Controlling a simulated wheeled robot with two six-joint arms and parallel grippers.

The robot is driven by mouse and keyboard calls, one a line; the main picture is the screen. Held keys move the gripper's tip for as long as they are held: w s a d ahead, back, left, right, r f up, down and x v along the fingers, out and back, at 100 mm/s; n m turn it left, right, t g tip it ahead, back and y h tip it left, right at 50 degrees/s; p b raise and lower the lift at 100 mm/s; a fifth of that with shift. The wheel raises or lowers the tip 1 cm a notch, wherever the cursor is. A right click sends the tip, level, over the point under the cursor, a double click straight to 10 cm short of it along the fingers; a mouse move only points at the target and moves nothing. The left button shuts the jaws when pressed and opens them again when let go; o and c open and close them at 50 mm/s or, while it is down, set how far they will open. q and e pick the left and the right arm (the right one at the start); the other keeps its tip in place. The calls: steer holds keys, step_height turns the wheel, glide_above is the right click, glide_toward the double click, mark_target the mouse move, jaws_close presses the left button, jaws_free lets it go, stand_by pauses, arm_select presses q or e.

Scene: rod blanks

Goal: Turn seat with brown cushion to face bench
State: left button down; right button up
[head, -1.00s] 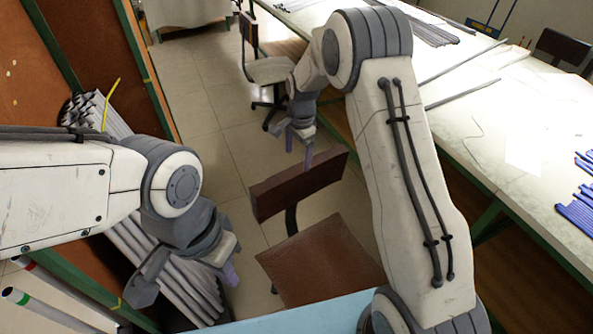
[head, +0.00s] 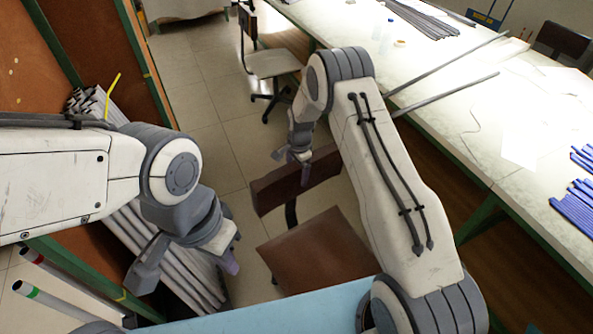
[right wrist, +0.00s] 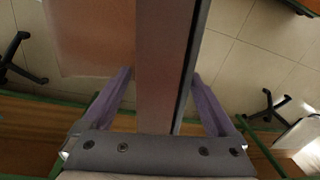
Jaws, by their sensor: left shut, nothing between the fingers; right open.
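The seat with a brown cushion (head: 318,258) stands on the floor in front of me, its brown backrest (head: 272,190) on the far side of the cushion. The bench (head: 455,135) is the long pale-topped table to its right. My right gripper (head: 298,170) is open at the backrest's top edge. In the right wrist view the backrest (right wrist: 160,50) runs between the two spread purple fingers of that gripper (right wrist: 160,80); I see no clear grip. My left gripper (head: 190,270) is shut and empty, left of the cushion, above pale rods.
Another chair (head: 270,63) with a pale seat stands farther back beside the bench. Long rods (head: 445,75) overhang the bench edge. A rack with bundled grey rods (head: 165,265) stands at left. Tiled floor (head: 215,125) is free between rack and chairs. A light blue surface (head: 285,308) lies nearest me.

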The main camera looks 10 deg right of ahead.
jaws_close()
